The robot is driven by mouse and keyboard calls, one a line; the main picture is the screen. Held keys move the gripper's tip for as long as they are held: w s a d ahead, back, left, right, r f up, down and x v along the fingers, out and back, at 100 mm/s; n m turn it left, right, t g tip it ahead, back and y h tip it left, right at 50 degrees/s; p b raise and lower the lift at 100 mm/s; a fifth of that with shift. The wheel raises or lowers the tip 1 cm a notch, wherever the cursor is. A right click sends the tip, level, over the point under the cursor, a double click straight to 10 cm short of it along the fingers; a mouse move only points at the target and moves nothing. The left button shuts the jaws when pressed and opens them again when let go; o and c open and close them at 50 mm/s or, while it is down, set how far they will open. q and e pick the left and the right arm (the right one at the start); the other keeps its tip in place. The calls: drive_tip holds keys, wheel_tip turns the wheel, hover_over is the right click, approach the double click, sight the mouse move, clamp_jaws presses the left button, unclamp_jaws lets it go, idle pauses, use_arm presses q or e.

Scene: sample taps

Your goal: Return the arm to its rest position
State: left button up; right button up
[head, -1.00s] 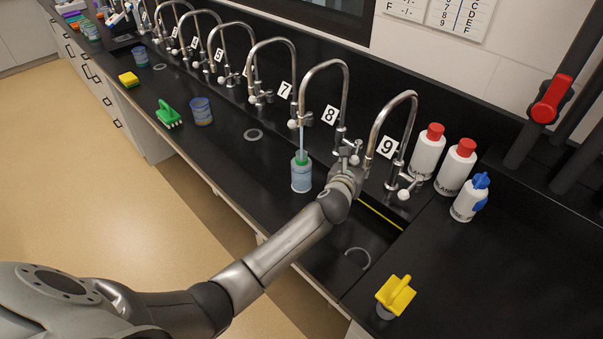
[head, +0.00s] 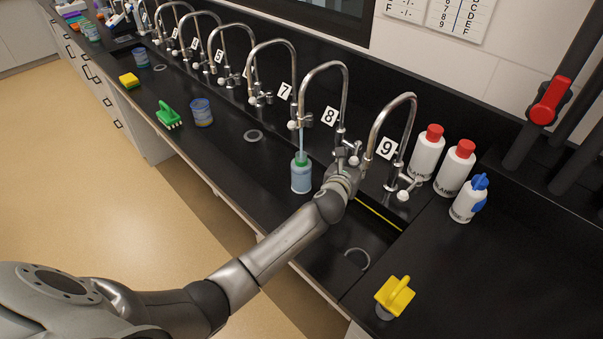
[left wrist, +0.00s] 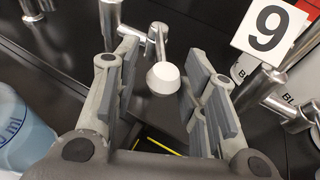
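My left gripper (head: 347,162) is at the base of tap 8 (head: 346,95), reached across the counter. In the left wrist view its two fingers (left wrist: 165,62) are spread apart, and the white-tipped tap handle (left wrist: 163,76) shows in the gap between them. I cannot tell whether a finger touches it. A bottle with a green neck (head: 301,174) stands upright under the spout of tap 8, left of the gripper. A pale blue stream (head: 302,142) runs from the spout to the bottle. Part of the bottle also shows in the left wrist view (left wrist: 18,132). My right gripper is not in view.
Tap 9 (head: 393,125) stands close on the right. Red-capped white bottles (head: 427,152) and a blue-topped bottle (head: 469,200) stand beyond it. A green brush (head: 168,115) and blue cup (head: 201,111) are left. The front right counter is mostly clear.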

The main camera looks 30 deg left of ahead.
use_arm(q)
drive_tip(key=shift+a+p, duration=0.35)
drive_tip(key=shift+a, duration=0.9)
drive_tip(key=shift+d, duration=0.1)
idle(0.6)
drive_tip(key=p+v, duration=0.6)
drive_tip(key=v, duration=0.1)
drive_tip(key=shift+a, duration=0.65)
